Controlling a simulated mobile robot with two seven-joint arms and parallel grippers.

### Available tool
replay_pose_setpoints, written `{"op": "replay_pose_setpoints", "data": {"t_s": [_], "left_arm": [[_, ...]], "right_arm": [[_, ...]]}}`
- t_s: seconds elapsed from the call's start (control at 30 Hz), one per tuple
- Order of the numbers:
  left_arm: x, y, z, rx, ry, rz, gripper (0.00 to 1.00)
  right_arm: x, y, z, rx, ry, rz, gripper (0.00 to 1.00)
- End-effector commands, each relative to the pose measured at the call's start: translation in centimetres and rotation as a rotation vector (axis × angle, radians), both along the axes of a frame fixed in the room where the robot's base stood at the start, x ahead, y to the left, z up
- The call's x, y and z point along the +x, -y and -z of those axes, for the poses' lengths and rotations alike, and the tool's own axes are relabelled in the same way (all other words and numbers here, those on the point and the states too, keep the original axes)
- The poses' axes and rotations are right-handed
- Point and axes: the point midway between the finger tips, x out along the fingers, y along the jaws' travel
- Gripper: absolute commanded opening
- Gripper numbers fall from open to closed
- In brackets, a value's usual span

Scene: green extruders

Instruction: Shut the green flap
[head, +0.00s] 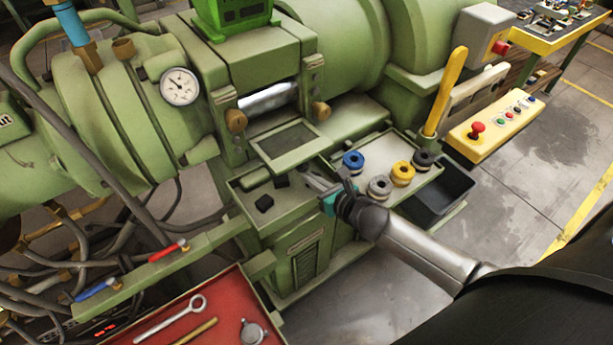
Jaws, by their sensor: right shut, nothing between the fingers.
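The green flap (286,144) is a framed panel with a dark grey inset. It hangs lowered, tilted outward, below an opening in the green extruder (240,65). A shiny metal roller (268,97) shows in the opening, with a brass knob on each side. My right gripper (314,181) is shut and empty. It reaches in from the right and appears just below and to the right of the flap's front edge, over the green tray. I cannot tell whether it touches anything. My left gripper is out of view.
The green tray (250,216) holds dark blocks. Right of my gripper, a shelf carries blue, yellow and grey spools (380,187) beside a black bin (440,190). A yellow lever (446,90) and button box (495,127) stand further right. A red tool tray (205,320) is lower left.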

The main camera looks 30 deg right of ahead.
Motion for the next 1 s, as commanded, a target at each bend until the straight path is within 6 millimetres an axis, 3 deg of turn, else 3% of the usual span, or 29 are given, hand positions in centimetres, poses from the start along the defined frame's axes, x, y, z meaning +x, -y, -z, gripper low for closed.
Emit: {"op": "replay_pose_setpoints", "data": {"t_s": [0.3,0.77,1.0], "left_arm": [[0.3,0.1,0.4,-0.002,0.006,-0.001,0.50],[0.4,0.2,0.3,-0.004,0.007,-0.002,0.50],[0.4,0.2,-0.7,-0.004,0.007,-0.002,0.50]], "right_arm": [[2.3,-0.4,0.9,0.001,0.001,-0.001,0.00],[2.4,-0.4,0.9,0.000,-0.001,-0.001,0.00],[2.7,-0.1,0.1,-0.007,-0.029,-0.001,0.00]]}}
